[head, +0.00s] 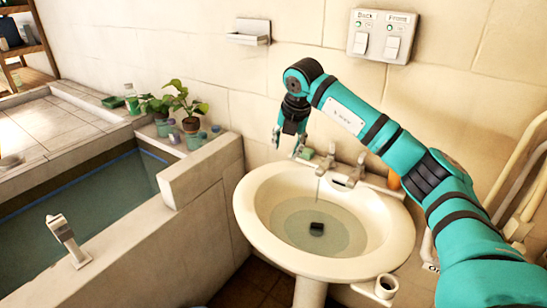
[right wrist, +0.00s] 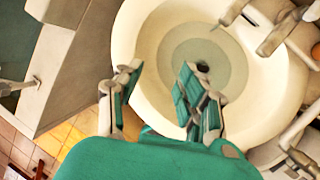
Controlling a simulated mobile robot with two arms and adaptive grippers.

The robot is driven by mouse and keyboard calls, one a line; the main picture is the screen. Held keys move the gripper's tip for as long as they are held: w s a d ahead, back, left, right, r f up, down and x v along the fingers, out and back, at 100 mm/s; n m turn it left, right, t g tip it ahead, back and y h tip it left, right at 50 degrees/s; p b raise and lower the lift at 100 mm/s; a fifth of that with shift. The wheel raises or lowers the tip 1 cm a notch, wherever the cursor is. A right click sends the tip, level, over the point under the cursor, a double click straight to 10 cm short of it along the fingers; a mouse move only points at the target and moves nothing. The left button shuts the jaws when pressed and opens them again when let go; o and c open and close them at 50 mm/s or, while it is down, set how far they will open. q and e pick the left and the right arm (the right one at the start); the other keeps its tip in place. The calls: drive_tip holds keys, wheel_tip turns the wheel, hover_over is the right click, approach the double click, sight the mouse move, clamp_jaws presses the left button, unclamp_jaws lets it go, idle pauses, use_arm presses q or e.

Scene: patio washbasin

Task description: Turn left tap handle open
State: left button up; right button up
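The white washbasin (head: 262,232) stands against the tiled wall, with water and a dark drain in its bowl. The grey left tap handle (head: 325,158) is on its back rim, left of the similar right handle (head: 356,172). My right gripper (head: 287,143) points down, left of the left handle and apart from it. In the right wrist view, my right gripper (right wrist: 158,85) has its fingers spread with nothing between them, over the basin's edge. Metal tap parts (right wrist: 277,36) show at upper right there; I cannot tell which is the left handle. My left gripper is not in view.
A green sponge (head: 307,153) lies behind the left handle, near my gripper. An orange bottle (head: 393,180) stands right of the taps, partly behind my arm. A soap dish (head: 250,35) and switches (head: 381,37) are on the wall. Potted plants (head: 184,104) stand left by a water-filled tub (head: 110,190).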

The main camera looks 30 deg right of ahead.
drive_tip(key=shift+a+f+n+y, duration=0.15)
drive_tip(key=shift+a+f, duration=0.1)
drive_tip(key=shift+a, duration=0.35)
drive_tip(key=shift+a+f+n+y, duration=0.1)
drive_tip(key=shift+a+f+y, duration=0.1)
drive_tip(key=shift+a, duration=0.45)
drive_tip(key=shift+a+f+n+y, duration=0.15)
drive_tip(key=shift+a+f, duration=0.1)
drive_tip(key=shift+a, duration=0.35)
